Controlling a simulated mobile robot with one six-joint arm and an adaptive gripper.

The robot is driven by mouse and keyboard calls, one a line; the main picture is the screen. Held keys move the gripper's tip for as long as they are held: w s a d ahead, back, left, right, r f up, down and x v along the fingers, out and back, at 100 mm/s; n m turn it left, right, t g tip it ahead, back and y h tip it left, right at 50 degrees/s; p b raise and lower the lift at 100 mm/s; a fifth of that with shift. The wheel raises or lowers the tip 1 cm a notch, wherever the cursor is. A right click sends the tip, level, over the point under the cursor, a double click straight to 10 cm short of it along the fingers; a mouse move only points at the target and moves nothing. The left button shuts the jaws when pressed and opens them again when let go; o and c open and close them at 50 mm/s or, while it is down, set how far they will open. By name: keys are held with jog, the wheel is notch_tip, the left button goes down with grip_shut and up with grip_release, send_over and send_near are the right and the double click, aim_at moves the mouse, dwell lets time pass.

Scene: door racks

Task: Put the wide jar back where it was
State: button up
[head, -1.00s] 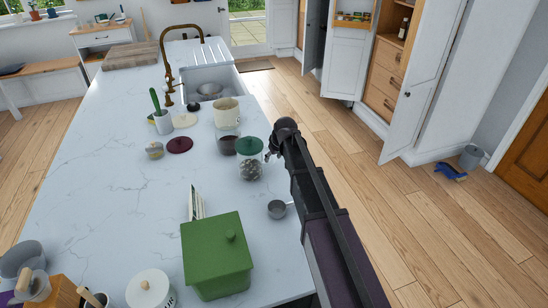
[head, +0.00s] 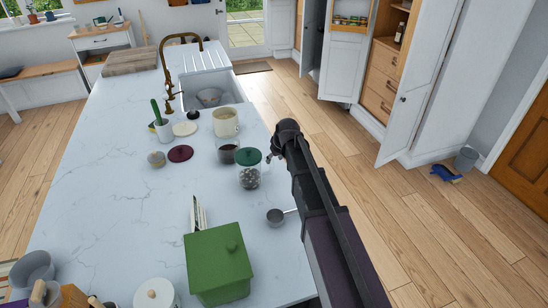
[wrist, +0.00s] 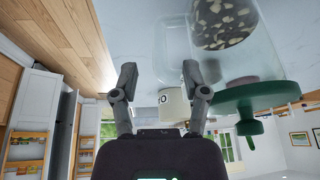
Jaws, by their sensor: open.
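A clear glass jar with a green knobbed lid (head: 249,156) stands upright on the white counter, with pale and dark contents in its lower part. In the wrist view, which looks upside down, its contents (wrist: 225,22) and green lid (wrist: 235,97) are close on the right. I cannot tell for certain that this is the wide jar. My gripper (wrist: 160,75) is open, with nothing held. A clear glass vessel (wrist: 172,38) shows faintly beyond the fingertips. In the head view my arm end is just right of the green-lidded jar, and the fingers are mostly hidden.
A cream canister (head: 225,122) and a small dark pot (head: 227,151) stand behind the jar. A maroon lid (head: 180,153) and a cream lid (head: 185,129) lie left. A metal scoop (head: 275,216) and green box (head: 219,265) are nearer.

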jog(key=shift+p+v, duration=2.45)
jog(key=shift+v, duration=0.5)
jog(key=s+d+m+g, duration=0.1)
jog(key=s+d, duration=0.3)
jog(key=s, duration=0.4)
jog(key=s+d+f+m+g+h, duration=0.1)
jog(key=s+d, duration=0.3)
jog(key=s, duration=0.4)
jog(key=s+d+m+g+h, duration=0.1)
jog(key=s+d+m+g, duration=0.1)
jog(key=s, duration=0.6)
jog(key=shift+d+f+m, duration=0.2)
jog(key=shift+d+m, duration=0.5)
jog(key=shift+d, duration=0.45)
jog(key=shift+s, duration=0.1)
notch_tip(320, 180, down, 5)
jog(key=b, duration=0.5)
jog(key=shift+f, duration=0.15)
